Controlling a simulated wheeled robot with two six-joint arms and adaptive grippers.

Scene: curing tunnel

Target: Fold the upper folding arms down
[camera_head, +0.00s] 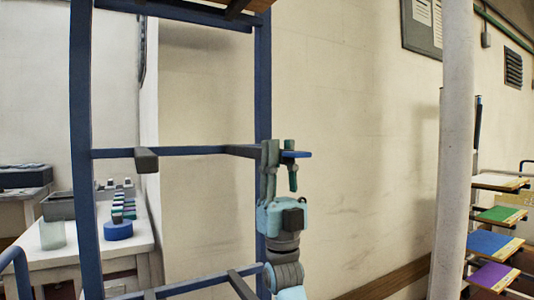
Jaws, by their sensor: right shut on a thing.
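A blue upright frame (82,150) stands in front of me, with an upper crossbar (190,151) between its posts. Two dark grey upper folding arms stick out from this bar, roughly level. The left upper folding arm (146,160) is free. The right upper folding arm (242,151) runs to my right gripper (281,172), which points up with its fingers around the arm's outer end and is shut on it. The fingers hide part of that end. A blue piece (299,154) shows at the right finger; I cannot tell what it belongs to. My left gripper is not in view.
Lower folding arms (241,285) stick out from a lower crossbar. A pale column (455,150) stands at the right, with coloured shelves (494,243) beyond it. A white table (75,250) with small items stands behind at the left.

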